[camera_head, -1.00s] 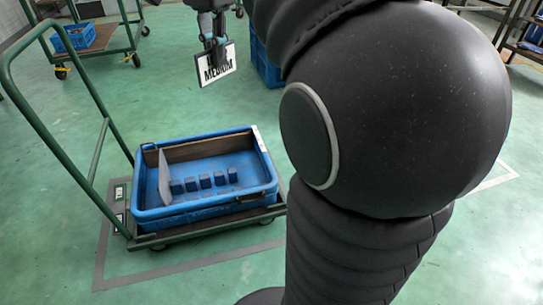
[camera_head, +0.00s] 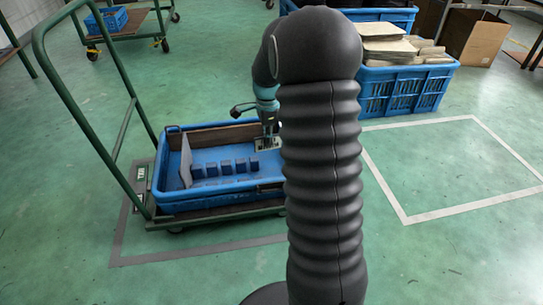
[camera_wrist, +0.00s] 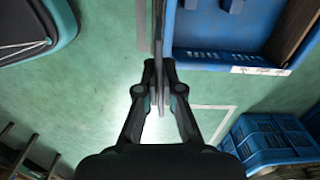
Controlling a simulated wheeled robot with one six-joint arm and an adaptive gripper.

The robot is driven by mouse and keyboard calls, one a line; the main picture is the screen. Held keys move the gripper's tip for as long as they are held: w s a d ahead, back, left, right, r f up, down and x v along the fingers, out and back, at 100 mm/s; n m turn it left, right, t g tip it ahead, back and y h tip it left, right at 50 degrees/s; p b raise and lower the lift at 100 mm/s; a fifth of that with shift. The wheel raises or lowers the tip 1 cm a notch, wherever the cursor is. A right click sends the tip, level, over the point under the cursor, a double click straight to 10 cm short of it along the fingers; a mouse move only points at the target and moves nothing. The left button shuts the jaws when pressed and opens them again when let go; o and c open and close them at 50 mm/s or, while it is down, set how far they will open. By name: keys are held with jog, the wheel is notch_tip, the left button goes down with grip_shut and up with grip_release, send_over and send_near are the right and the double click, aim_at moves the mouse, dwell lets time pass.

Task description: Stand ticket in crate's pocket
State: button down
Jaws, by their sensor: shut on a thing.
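The ticket (camera_head: 268,144) is a small pale card with dark print, held low at the right end of the blue crate (camera_head: 225,197). My gripper (camera_wrist: 160,78) is shut on the ticket, which shows edge-on in the wrist view (camera_wrist: 158,35). There, the crate's end wall (camera_wrist: 212,66) lies just right of the ticket, with a white strip on its rim. In the head view my arm hides the crate's right end and part of the gripper. I cannot make out the pocket, or whether the ticket touches the crate.
The crate stands on a green trolley with a tall handle (camera_head: 38,60) on the left. Inside are a grey divider panel (camera_head: 186,160) and several dark blue blocks (camera_head: 225,167). A blue basket of panels (camera_head: 405,90) stands behind right. The floor between is clear.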

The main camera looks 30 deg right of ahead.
notch_tip(320, 180, down, 15)
jog(key=d+m+b, duration=0.1)
jog(key=b, duration=0.4)
jog(key=shift+s+f+b, duration=0.15)
jog(key=shift+b, duration=0.25)
jog(key=shift+f, duration=0.15)
jog(key=shift+f+b, duration=0.85)
jog(key=shift+f, duration=0.45)
jog(key=shift+f, duration=0.15)
jog(key=shift+f, duration=0.7)
jog(key=c, duration=1.2)
grip_release()
jog(key=shift+c, duration=0.2)
